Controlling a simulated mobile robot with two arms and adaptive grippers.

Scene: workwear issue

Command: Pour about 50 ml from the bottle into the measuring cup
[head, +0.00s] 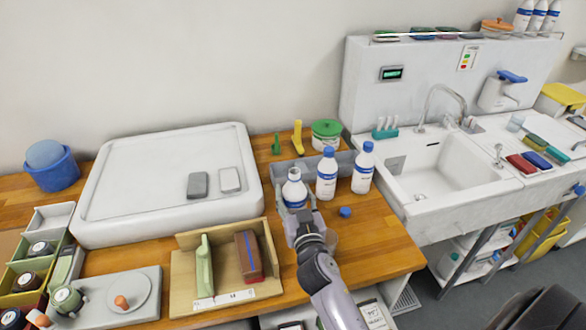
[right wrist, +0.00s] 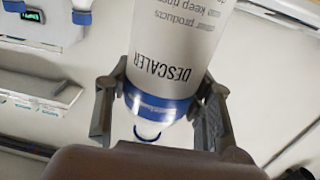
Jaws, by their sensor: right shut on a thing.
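My right gripper (head: 297,212) is shut on a white bottle (head: 293,190) with a blue-and-white label and an open, capless neck. In the head view the bottle looks about upright, over the wooden counter. In the right wrist view the bottle (right wrist: 175,65), marked DESCALER, sits between both fingers of the gripper (right wrist: 160,118). A loose blue cap (head: 345,212) lies on the counter to the right. A clear, rounded vessel, perhaps the measuring cup (head: 332,239), shows only partly beside my right wrist. Its contents cannot be made out. My left gripper is not in view.
Two capped bottles (head: 326,174) (head: 363,168) stand right of the held one, by a grey bin (head: 345,160). A wooden divider tray (head: 180,290) lies left of my arm, with a white tray (head: 90,215) behind it. A sink (head: 450,170) is at right.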

